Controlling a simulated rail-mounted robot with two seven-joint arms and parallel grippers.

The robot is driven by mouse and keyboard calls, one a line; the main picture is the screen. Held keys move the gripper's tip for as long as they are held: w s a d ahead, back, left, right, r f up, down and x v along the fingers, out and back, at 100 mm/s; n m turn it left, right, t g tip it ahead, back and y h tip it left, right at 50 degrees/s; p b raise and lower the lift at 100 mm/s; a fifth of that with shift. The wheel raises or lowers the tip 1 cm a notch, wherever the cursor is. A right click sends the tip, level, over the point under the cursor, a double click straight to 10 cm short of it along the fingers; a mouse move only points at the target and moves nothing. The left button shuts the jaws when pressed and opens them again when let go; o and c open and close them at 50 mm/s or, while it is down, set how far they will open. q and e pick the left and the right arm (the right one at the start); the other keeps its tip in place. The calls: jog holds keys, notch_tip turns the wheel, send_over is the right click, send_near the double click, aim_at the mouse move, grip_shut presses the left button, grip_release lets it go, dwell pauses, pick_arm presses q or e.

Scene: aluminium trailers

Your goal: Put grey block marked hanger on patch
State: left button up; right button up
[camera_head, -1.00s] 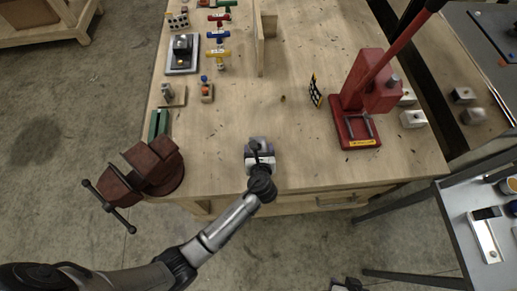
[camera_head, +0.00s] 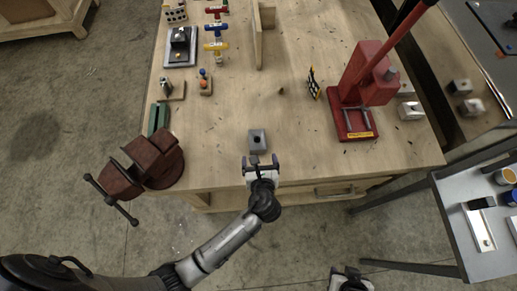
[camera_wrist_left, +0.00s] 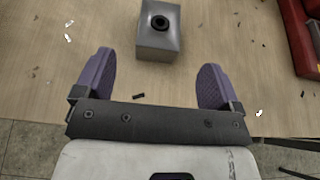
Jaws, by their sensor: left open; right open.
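A grey block (camera_head: 257,141) with a dark round hole in its top sits on the wooden table near its front edge. It also shows at the top middle of the left wrist view (camera_wrist_left: 158,32). No hanger marking is readable on it. My left gripper (camera_head: 261,160) is open and empty, just in front of the block and apart from it. Its purple fingers (camera_wrist_left: 158,80) are spread wide in the left wrist view. My right gripper (camera_head: 347,274) is at the bottom of the head view, open and away from the table. I cannot make out a patch for certain.
A red-brown vise (camera_head: 152,160) stands on the left corner. A red press (camera_head: 365,80) stands to the right, with small grey blocks (camera_head: 411,111) beside it. An upright wooden board (camera_head: 259,40) is at the back. The table around the block is clear.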

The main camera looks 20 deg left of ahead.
pick_arm(q)
jog(key=shift+v, duration=1.55)
jog(key=shift+s+a+f+n, duration=0.15)
jog(key=shift+a+n, duration=0.1)
jog(key=shift+n, duration=0.15)
jog(key=s+a+n+g+h, duration=0.3)
jog(key=s+n, duration=0.6)
jog(key=n, duration=0.4)
jog(key=s+a+n+g+h, duration=0.3)
jog(key=s+a+n+g, duration=0.2)
jog(key=n, duration=0.9)
jog(key=s+a, duration=0.3)
jog(key=s, duration=0.2)
jog(key=shift+s+n, duration=0.3)
notch_tip(320, 180, up, 21)
jog(key=p, duration=2.1)
